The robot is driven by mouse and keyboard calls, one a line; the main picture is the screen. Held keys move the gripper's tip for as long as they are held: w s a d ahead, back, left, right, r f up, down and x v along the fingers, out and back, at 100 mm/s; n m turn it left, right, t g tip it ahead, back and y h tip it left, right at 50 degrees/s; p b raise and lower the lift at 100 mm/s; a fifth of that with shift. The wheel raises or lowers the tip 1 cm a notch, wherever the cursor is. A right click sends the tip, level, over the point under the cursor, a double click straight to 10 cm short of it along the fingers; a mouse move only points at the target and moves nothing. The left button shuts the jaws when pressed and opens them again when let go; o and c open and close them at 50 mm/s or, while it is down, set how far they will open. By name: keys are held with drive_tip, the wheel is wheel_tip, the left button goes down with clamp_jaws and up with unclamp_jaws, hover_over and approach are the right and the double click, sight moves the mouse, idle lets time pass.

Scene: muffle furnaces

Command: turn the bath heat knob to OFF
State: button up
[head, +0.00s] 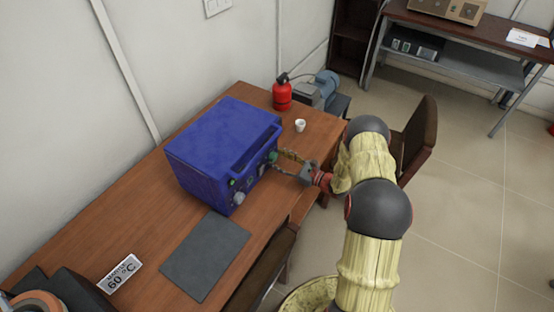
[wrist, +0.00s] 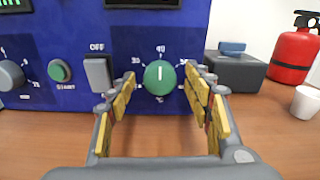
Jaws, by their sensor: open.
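A blue box-shaped unit (head: 222,150) stands on the wooden table. In the wrist view its front has a round green knob (wrist: 160,77) with a white pointer upright, at about the 40 mark of a °C scale. Left of it are a grey rectangular switch (wrist: 98,73) under the word OFF, a green button (wrist: 60,71) and a grey knob (wrist: 10,75). No label reading bath heat is legible. My gripper (wrist: 160,86) is open, its yellow-padded fingers on either side of the green knob; contact cannot be told. It also shows at the unit's front in the head view (head: 287,161).
A red extinguisher (head: 282,94), a white cup (head: 300,125) and a grey-blue device (head: 318,88) stand beyond the unit. A dark mat (head: 205,256) and a 60 °C sign (head: 121,273) lie nearer. A brown chair (head: 418,138) stands beside my arm.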

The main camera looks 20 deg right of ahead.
drive_tip(key=shift+w+a, duration=0.25)
drive_tip(key=shift+w, duration=0.1)
drive_tip(key=shift+c, duration=0.2)
drive_tip(key=c, duration=1.1)
